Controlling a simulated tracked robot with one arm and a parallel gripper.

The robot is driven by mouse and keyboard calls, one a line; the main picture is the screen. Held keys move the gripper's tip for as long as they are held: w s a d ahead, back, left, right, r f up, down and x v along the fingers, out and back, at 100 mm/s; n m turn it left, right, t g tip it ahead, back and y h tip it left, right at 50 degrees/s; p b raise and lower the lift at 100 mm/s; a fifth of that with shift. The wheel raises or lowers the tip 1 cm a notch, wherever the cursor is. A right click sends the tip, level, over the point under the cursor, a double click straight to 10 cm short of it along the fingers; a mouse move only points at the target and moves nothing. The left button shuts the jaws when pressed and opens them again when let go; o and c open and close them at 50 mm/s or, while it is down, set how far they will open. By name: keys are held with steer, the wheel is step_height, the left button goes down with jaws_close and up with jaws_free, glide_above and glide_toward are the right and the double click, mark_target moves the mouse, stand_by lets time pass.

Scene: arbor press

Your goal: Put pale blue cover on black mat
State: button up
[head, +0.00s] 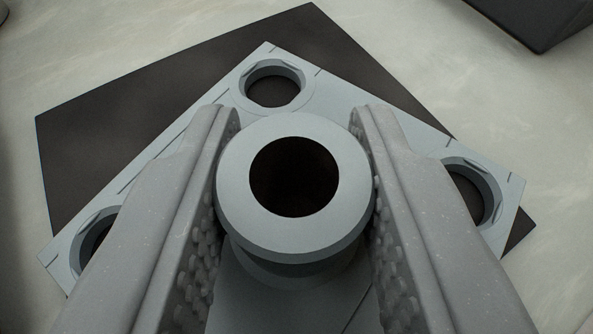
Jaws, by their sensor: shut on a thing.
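The pale blue cover (335,114) is a square plate with holes near its corners and a round hollow boss (295,236) rising from its middle. My gripper (295,180) is shut on the boss, with one finger on each side of it. The black mat (130,120) lies below the cover and shows beyond its upper left and upper right edges. A small dark corner of the mat shows past the right corner of the cover. The left corner of the cover reaches past the mat's edge in this view. I cannot tell whether the cover touches the mat.
A dark box-like object (545,22) stands at the upper right, apart from the mat.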

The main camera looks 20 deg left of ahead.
steer(key=o, duration=1.1)
steer(key=shift+s+d+r, duration=0.1)
steer(key=shift+s+r, duration=0.2)
steer(key=shift+s, duration=0.15)
steer(key=p+v, duration=0.1)
steer(key=v, duration=1)
